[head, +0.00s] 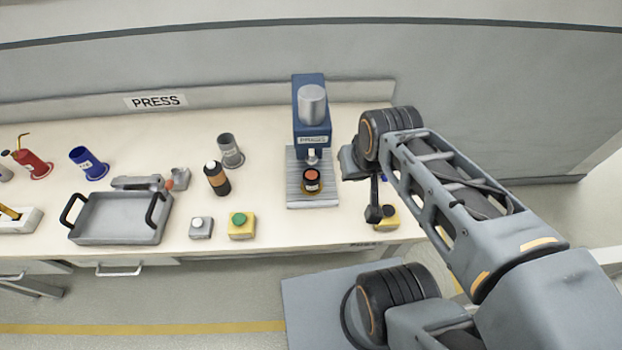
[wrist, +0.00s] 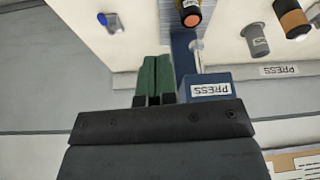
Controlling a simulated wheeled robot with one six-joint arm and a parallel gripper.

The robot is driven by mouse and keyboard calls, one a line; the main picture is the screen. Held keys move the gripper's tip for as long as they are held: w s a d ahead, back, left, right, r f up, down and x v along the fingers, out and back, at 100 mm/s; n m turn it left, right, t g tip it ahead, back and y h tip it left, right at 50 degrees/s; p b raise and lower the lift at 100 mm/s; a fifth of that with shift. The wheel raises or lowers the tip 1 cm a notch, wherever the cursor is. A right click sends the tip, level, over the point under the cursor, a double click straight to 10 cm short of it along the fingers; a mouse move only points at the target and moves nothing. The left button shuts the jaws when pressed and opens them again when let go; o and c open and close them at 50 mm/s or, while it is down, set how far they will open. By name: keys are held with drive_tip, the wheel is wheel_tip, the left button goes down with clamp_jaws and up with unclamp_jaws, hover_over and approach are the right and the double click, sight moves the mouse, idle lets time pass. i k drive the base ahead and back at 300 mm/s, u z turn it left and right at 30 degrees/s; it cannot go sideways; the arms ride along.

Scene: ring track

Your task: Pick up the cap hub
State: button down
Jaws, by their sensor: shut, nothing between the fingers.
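A dark round part with an orange-red top and a pale label, which looks like the cap hub (head: 312,180), stands upright on the press plate under the press head. It also shows at the top of the wrist view (wrist: 191,14). In the wrist view my gripper (wrist: 155,60) has its green fingers together, with nothing between them. It is apart from the part, which appears ahead and slightly right. In the head view my arm's end is to the right of the press; the fingers are not clear there.
The blue press (head: 311,128) stands close to my gripper. A black-and-orange bottle (head: 217,178), grey cup (head: 230,150), green-button box (head: 241,225) and grey tray (head: 120,218) are to the left. A yellow box (head: 388,222) is partly hidden near my arm.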

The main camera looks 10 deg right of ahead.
sight(311, 185)
drive_tip(key=k, duration=1.15)
drive_tip(key=u, duration=1.2)
drive_tip(key=i, duration=1.55)
drive_tip(key=z, duration=0.2)
